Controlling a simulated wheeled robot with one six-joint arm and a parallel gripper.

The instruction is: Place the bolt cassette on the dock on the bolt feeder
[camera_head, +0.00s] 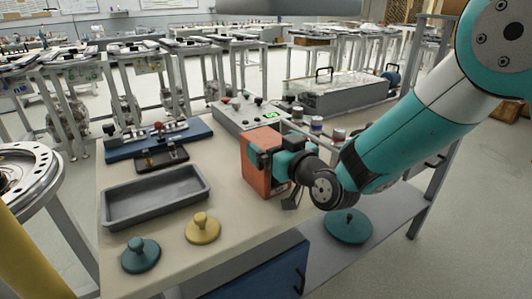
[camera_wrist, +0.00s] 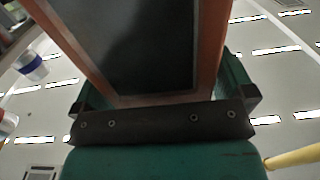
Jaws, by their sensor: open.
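An orange box-shaped block (camera_head: 258,182), which looks like the bolt cassette, stands upright near the middle of the bench's right part. My gripper (camera_head: 268,158) comes from the right, with its dark and teal fingers around the block's upper half. In the wrist view, the orange walls and dark inner face of the block (camera_wrist: 135,45) rise between my open jaws (camera_wrist: 165,100). Whether the fingers touch it is not clear. A grey box with knobs and a green display (camera_head: 243,116) stands behind it and may be the bolt feeder. I cannot make out the dock.
A grey empty tray (camera_head: 155,197) lies at left, with a teal knobbed disc (camera_head: 140,255) and a yellow one (camera_head: 203,228) in front. A blue fixture (camera_head: 160,140) stands behind the tray. Small jars (camera_head: 317,125) and a lidded grey case (camera_head: 345,92) are at the back right.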

